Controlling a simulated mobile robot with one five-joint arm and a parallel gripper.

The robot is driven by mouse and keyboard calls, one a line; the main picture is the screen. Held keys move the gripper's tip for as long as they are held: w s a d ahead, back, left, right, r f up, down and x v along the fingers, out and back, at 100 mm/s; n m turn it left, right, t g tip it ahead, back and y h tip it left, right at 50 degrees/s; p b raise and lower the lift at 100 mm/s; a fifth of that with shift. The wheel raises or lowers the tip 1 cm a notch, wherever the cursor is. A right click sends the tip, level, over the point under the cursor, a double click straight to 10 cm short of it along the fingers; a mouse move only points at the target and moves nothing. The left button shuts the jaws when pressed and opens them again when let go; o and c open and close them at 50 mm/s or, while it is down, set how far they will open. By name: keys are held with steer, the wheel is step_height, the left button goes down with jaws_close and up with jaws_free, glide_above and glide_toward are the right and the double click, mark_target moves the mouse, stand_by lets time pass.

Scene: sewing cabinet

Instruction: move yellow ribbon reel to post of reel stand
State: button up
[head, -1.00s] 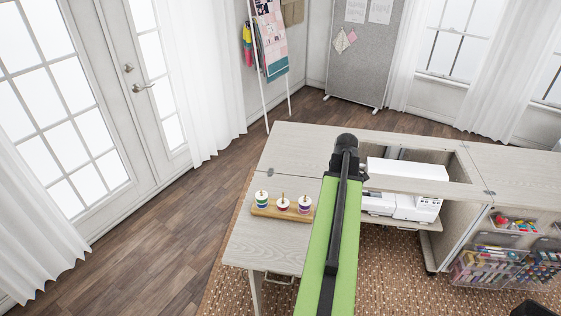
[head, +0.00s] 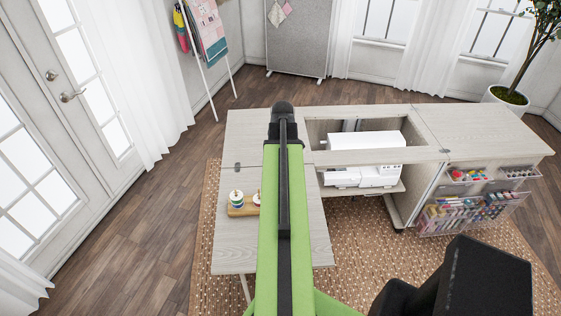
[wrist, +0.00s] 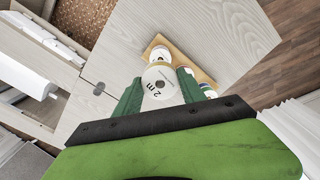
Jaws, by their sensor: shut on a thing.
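My gripper (wrist: 160,78) is shut on a reel, which I take to be the yellow ribbon reel (wrist: 163,88). Its round white face, marked "2 m", faces the wrist camera between the two green fingers; its ribbon colour is hidden. The wooden reel stand (wrist: 207,76) lies beyond the held reel in the wrist view, partly covered by it and the fingers. In the head view the stand (head: 234,212) is on the cabinet's left leaf, with a green-and-blue reel (head: 237,199) on it and another partly hidden by my arm. I cannot see a free post.
The stand rests on the pale cabinet leaf (head: 236,248). A white sewing machine (head: 365,160) sits in the cabinet opening to the right. Open bins of supplies (head: 470,210) hang at the far right. The leaf in front of the stand is clear.

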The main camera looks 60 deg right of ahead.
steer(key=shift+w+f+b, duration=0.15)
steer(key=shift+f+b, duration=0.4)
steer(key=shift+b, duration=0.05)
step_height(320, 180, down, 4)
steer(key=b, duration=0.4)
steer(key=shift+f, duration=0.15)
steer(key=shift+f+b, duration=0.65)
steer(key=shift+b, duration=0.2)
steer(key=shift+f, duration=0.1)
steer(key=shift+f+b, duration=1.35)
steer(key=shift+b, duration=0.05)
steer(key=o, duration=1.4)
